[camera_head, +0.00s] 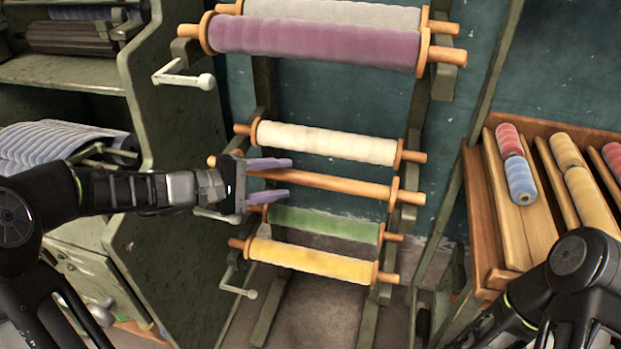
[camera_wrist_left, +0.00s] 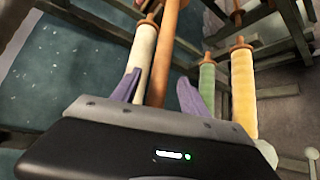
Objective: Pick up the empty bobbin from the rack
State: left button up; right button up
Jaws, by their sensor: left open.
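The empty bobbin (camera_head: 345,184) is a bare wooden rod with an end disc, lying across the rack (camera_head: 262,80) between a cream bobbin and a green one. My left gripper (camera_head: 270,180) is open at the bobbin's left end, its purple fingers above and below the rod in the head view. In the left wrist view the empty bobbin (camera_wrist_left: 165,60) runs between the two spread fingers (camera_wrist_left: 158,88). I cannot tell whether the fingers touch it. My right arm shows at the lower right, but its gripper is out of view.
The cream bobbin (camera_head: 325,142) is just above, and the green bobbin (camera_head: 325,224) and yellow bobbin (camera_head: 312,260) are below. A purple bobbin (camera_head: 315,42) hangs higher. A wooden tray (camera_head: 473,200) of spools stands right; a green cabinet (camera_head: 165,130) stands left.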

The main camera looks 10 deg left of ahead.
aim_at(292, 178)
pick_arm(q)
jog(key=p+x, duration=0.1)
jog(key=x, duration=0.4)
jog(key=shift+d, duration=0.2)
dwell(0.5)
grip_shut()
dwell(0.3)
dwell(0.3)
